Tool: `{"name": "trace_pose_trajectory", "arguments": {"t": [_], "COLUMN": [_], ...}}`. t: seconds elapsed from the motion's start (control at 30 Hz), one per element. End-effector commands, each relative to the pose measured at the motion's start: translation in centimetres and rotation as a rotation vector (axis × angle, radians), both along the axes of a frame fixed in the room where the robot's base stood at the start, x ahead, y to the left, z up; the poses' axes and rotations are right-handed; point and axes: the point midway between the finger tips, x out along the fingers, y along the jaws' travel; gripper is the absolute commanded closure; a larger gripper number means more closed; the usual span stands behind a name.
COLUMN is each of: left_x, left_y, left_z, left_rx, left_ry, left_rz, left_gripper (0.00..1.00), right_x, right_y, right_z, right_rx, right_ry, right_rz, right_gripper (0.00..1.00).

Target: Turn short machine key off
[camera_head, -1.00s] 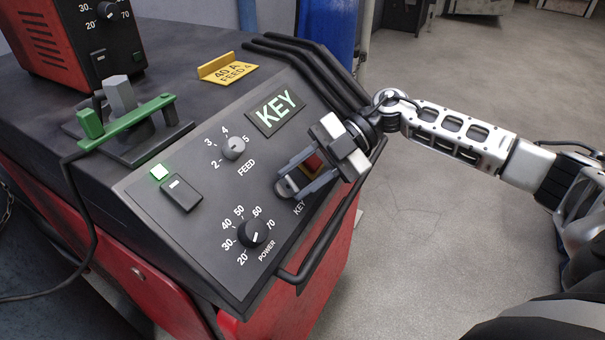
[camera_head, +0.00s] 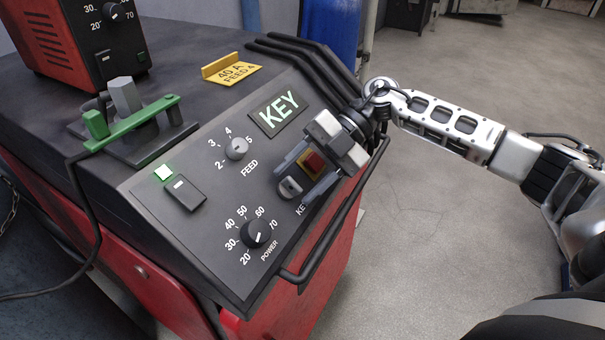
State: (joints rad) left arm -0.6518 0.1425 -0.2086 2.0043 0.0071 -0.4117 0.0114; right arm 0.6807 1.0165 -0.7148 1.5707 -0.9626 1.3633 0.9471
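The key switch (camera_head: 290,188) is a small grey round piece with a dark middle, on the sloped black panel (camera_head: 215,215) above the partly covered KEY label. My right gripper (camera_head: 294,184) comes in from the upper right, its two grey fingers spread apart on either side of the switch. A red block with a yellow surround (camera_head: 314,162) shows between the fingers, nearer the palm. I see clear gaps beside the switch, but cannot tell how high the fingertips stand above the panel. My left gripper is not in view.
A black rail (camera_head: 330,240) runs along the panel's right edge.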

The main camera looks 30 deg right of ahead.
Motion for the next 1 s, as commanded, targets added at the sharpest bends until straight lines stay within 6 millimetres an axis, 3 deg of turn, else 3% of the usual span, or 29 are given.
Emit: {"name": "trace_pose_trajectory", "arguments": {"t": [0.27, 0.43, 1.0], "left_x": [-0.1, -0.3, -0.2], "left_y": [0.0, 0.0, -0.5], "left_z": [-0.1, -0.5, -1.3], "left_rx": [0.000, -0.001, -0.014], "left_ry": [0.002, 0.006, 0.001], "left_rz": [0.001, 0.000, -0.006], "left_gripper": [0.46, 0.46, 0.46], "right_x": [0.0, 0.2, 1.1], "right_y": [0.0, -1.1, -11.8], "right_z": [0.0, 0.5, 6.7], "right_rx": [0.001, -0.001, 0.002], "right_ry": [0.001, -0.001, -0.003], "right_rz": [-0.002, -0.004, -0.004], "right_gripper": [0.45, 0.45, 0.45]}}
